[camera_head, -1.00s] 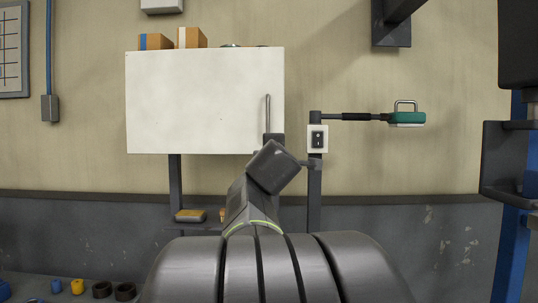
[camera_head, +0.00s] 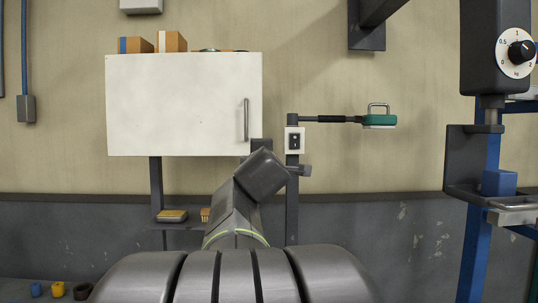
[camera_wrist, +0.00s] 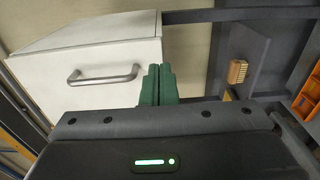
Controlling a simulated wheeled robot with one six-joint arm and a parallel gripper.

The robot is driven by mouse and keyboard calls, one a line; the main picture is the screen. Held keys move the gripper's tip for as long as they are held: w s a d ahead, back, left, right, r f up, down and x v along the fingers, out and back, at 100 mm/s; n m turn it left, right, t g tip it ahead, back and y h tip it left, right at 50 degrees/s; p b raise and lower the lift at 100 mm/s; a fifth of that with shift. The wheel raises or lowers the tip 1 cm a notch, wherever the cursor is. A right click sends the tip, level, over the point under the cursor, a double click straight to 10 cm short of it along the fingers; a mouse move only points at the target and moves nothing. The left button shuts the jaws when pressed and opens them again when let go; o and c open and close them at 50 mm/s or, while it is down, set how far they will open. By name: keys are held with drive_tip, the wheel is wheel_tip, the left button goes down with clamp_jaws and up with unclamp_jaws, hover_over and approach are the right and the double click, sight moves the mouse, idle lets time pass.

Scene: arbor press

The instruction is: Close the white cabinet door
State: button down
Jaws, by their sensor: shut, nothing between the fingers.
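The white cabinet door (camera_head: 180,105) faces me on the wall at the left in the head view, with an upright grey handle (camera_head: 246,119) near its right edge. It looks flat and flush with the cabinet front; I see no gap, but a small one could be hidden. In the wrist view the door (camera_wrist: 95,93) and its handle (camera_wrist: 103,75) show close up. My gripper (camera_wrist: 157,85), with green fingers, is shut and empty beside the door's edge, apart from the handle. I cannot tell whether the fingers touch the door. My arm hides the gripper in the head view.
Boxes (camera_head: 172,42) stand on top of the cabinet. A blue-framed press with a dial (camera_head: 515,46) is at the far right. A brush (camera_wrist: 237,71) shows in the wrist view.

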drive_tip(key=s+d+p, duration=0.2)
drive_tip(key=d+p, duration=0.2)
drive_tip(key=d, duration=0.3)
drive_tip(key=shift+s+d+p, duration=0.15)
drive_tip(key=shift+s+p, duration=0.05)
drive_tip(key=shift+p, duration=0.2)
drive_tip(key=shift+r, duration=0.1)
idle(0.4)
drive_tip(key=w+a+b, duration=0.2)
drive_tip(key=a+b, duration=0.4)
drive_tip(key=a, duration=0.2)
drive_tip(key=shift+w+a+b, duration=0.25)
drive_tip(key=shift+b, duration=0.05)
idle(0.4)
drive_tip(key=shift+d, duration=0.1)
